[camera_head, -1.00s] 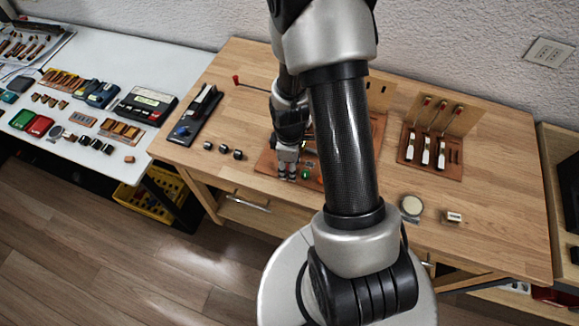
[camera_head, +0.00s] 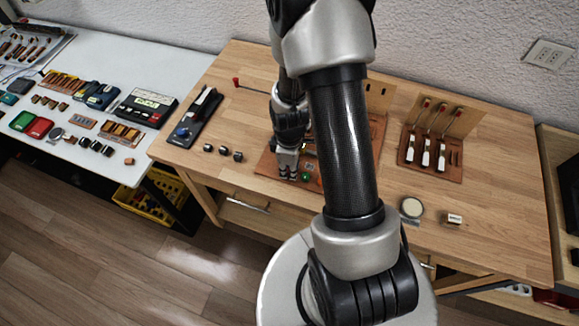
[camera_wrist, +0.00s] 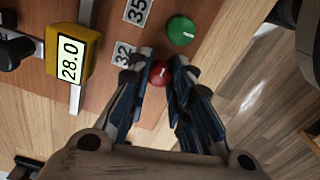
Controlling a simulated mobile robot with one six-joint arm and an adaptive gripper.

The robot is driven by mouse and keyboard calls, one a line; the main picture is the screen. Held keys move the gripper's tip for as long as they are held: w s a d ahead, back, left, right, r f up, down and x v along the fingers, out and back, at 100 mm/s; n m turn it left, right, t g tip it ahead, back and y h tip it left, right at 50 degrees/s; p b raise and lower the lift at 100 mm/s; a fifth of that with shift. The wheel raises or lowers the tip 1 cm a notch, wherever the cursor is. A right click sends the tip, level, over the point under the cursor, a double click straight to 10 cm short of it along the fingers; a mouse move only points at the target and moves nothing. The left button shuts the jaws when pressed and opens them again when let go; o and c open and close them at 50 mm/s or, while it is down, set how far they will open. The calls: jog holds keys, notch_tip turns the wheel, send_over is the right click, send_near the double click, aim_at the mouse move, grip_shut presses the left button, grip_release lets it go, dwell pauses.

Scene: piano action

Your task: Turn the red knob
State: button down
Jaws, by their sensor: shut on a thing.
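The red knob (camera_wrist: 159,73) is round with a white pointer line and sits on a brown wooden board (camera_wrist: 105,70). My gripper (camera_wrist: 160,68) is shut on the red knob, with one finger on each side of it in the wrist view. A green knob (camera_wrist: 181,30) with a white line is just beyond it on the same board. In the head view my gripper (camera_head: 286,170) is down at the board's left part, beside the green knob (camera_head: 305,177). The red knob is hidden there.
A yellow gauge (camera_wrist: 70,60) reading 28.0 sits on a metal rail. Labels "32" (camera_wrist: 123,53) and "35" (camera_wrist: 137,11) lie near the knobs. A second board (camera_head: 430,160) with levers is at right.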

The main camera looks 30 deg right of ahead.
dwell(0.3)
jog(key=m+b, duration=0.1)
jog(key=m, duration=0.3)
jog(key=shift+m, duration=0.3)
jog(key=shift+m+b, duration=0.35)
jog(key=shift+m, duration=1.45)
jog(key=shift+w, duration=0.1)
jog(key=c, duration=1.4)
grip_release()
notch_tip(320, 180, up, 12)
jog(key=shift+a+r, duration=0.1)
jog(key=shift+a, duration=0.05)
